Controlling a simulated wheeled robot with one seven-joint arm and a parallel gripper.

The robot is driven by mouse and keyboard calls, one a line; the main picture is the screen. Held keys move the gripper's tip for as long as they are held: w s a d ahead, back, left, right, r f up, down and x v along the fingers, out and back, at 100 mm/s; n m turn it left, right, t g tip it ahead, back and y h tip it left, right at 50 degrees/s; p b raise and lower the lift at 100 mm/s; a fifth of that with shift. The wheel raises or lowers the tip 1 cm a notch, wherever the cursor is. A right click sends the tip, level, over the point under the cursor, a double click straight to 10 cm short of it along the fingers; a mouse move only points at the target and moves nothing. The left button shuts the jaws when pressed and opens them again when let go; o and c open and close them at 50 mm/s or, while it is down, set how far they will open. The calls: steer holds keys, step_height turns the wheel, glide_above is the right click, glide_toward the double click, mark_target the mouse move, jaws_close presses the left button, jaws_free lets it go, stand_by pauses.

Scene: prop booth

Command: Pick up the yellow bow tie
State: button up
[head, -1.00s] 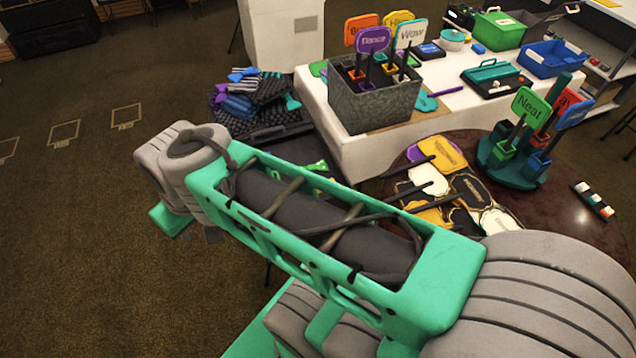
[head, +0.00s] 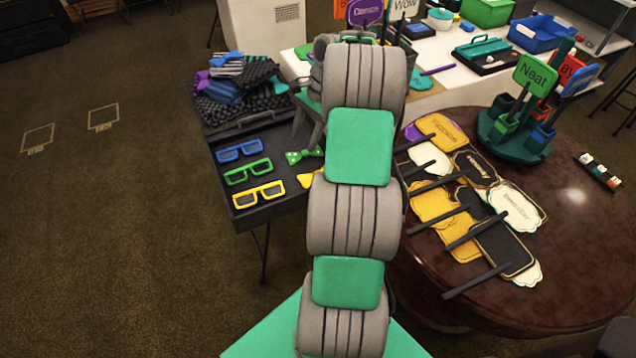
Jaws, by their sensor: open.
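The yellow bow tie (head: 311,179) lies on the black side table (head: 222,147) in the head view. Only its left part shows; my arm covers the rest. A green bow tie (head: 304,155) lies just behind it. My gripper (head: 306,137) shows in part, left of my upper arm links, above the table's back right part. It is open, and I see nothing held. It is a little behind the bow ties in the picture; its exact height above the table cannot be told.
Blue, green and yellow glasses (head: 259,194) lie left of the bow ties. A round table (head: 570,225) with several signs (head: 518,206) is on the right. Open carpet lies left.

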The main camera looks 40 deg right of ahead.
steer(key=s+d+f+m, duration=0.1)
steer(key=d+f, duration=0.1)
steer(key=s+d+f+m, duration=0.1)
steer(key=d+f, duration=0.1)
steer(key=f, duration=0.1)
steer(key=s+d+f+m+b, duration=0.1)
steer(key=d+f, duration=0.1)
steer(key=shift+s+d+f+y, duration=0.15)
steer(key=shift+s+d+y, duration=0.1)
steer(key=shift+y, duration=0.15)
steer(key=b+x, duration=0.1)
steer(key=x, duration=0.2)
steer(key=a+x, duration=0.1)
steer(key=x, duration=0.2)
steer(key=shift+b, duration=0.35)
steer(key=shift+a+f, duration=0.15)
steer(key=shift+f, duration=0.3)
steer(key=shift+c, duration=0.3)
jaws_close()
